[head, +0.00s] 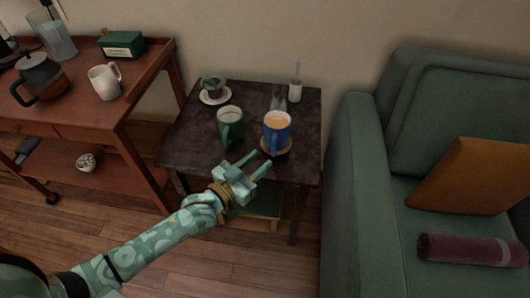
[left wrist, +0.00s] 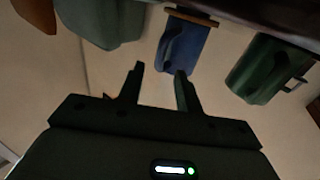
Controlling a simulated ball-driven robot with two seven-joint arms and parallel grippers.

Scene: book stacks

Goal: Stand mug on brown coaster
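A blue mug (head: 277,133) with a light brown drink stands upright on a round brown coaster (head: 288,151) on the dark side table (head: 195,143). The left wrist view is upside down; there the blue mug (left wrist: 182,47) shows beyond my fingers, with the coaster's edge (left wrist: 193,16) between it and the table. My left gripper (head: 257,164) is in front of the blue mug, open and empty, and its fingers (left wrist: 159,71) look apart from the mug. My right gripper is in neither view.
A green mug (head: 230,124) stands left of the blue one; it also shows in the left wrist view (left wrist: 262,70). Behind are a cup on a saucer (head: 214,97) and a white holder (head: 295,92). A wooden cart (head: 70,115) is left, a green sofa (head: 350,190) right.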

